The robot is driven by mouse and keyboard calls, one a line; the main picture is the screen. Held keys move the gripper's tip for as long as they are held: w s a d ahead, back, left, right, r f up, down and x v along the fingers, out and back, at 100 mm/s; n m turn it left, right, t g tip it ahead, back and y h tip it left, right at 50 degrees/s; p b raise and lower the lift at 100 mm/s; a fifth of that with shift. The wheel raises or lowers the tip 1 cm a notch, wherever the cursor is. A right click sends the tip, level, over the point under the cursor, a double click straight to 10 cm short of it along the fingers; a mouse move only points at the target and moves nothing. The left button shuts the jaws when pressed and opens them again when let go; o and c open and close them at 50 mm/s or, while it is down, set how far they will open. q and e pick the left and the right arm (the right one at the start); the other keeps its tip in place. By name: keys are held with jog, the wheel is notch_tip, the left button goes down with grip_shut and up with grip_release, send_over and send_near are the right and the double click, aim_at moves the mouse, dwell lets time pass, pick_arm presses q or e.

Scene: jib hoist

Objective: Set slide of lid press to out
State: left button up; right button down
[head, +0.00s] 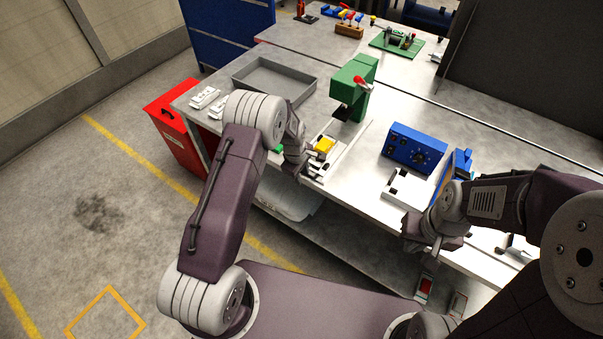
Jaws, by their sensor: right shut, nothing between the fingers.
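The lid press (352,88) is a green upright machine with a red handle, standing on the workbench. A pale slide track (343,153) runs from its foot toward the bench's front edge. A yellow block (325,145) sits on the track, in front of the press. My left gripper (296,172) is at the near left end of the track, beside the yellow block. Its fingers are small and partly hidden by my wrist, so I cannot tell whether they touch the slide. My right gripper (436,252) is shut and empty, in front of the bench edge at right.
A grey tray (270,80) and white parts (205,98) lie left of the press. A blue control box (413,147) and a white bracket (408,188) stand to the right. A red cabinet (178,128) is at the bench's left end. Open floor lies to the left.

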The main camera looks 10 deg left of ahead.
pick_arm(q)
notch_tip(320, 180, up, 10)
jog(key=s+p, duration=0.1)
jog(key=p, duration=0.7)
jog(key=shift+s+a+p, duration=0.3)
jog(key=shift+a, duration=0.05)
jog(key=shift+r, duration=0.1)
dwell(0.4)
notch_tip(320, 180, up, 9)
jog(key=s+b, duration=0.1)
jog(key=b, duration=0.1)
jog(key=shift+s+a, duration=0.3)
